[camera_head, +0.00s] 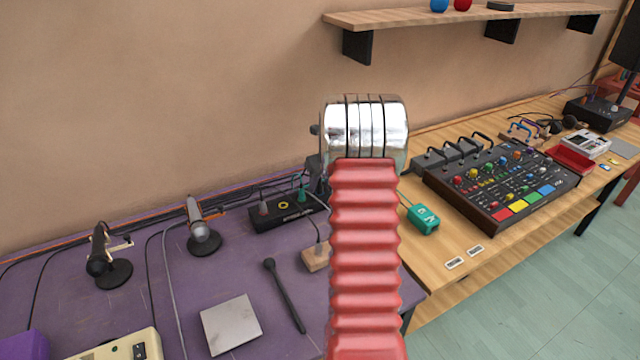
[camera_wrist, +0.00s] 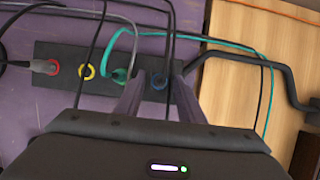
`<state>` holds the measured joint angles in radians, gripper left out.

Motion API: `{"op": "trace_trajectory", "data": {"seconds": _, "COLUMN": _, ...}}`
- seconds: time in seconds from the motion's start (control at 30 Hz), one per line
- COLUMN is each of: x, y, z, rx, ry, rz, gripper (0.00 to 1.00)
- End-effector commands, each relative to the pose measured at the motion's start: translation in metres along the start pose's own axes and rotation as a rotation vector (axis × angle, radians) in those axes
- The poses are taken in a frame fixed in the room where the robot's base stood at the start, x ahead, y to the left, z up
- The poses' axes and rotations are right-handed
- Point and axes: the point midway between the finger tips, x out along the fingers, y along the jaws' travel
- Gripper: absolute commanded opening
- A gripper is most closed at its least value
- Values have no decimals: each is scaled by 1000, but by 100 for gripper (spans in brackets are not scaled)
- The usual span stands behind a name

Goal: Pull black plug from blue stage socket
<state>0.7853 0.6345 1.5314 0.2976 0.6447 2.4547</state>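The stage socket box (camera_wrist: 108,75) is a black strip with colour-ringed sockets. In the wrist view the blue socket (camera_wrist: 158,79) is at its right end, between my two fingers. A dark plug seems to sit there, but it is hard to separate from the dark box. A black cable runs down between the fingers. My gripper (camera_wrist: 156,97) is open, with one finger on each side of the blue socket; contact cannot be told. In the head view the box (camera_head: 284,217) shows left of my arm, and its blue end is hidden behind my arm and gripper.
A grey plug sits at the red socket (camera_wrist: 53,67) and a green plug at the green socket (camera_wrist: 120,75). The yellow socket (camera_wrist: 87,71) looks empty. Loose cables cross the box. A wooden block (camera_head: 315,258), microphone (camera_head: 200,220) and mixer (camera_head: 505,185) stand around.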

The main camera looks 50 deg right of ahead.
Motion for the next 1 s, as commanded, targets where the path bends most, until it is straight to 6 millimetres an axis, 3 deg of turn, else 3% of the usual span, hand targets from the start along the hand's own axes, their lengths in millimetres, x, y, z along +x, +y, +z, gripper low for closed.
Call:
{"op": "trace_trajectory", "data": {"seconds": 0.5, "x": 0, "y": 0, "z": 0, "rx": 0, "ry": 0, "rz": 0, "gripper": 0}}
{"op": "trace_trajectory", "data": {"seconds": 1.0, "x": -6, "y": 0, "z": 3, "rx": 0, "ry": -1, "rz": 0, "gripper": 0}}
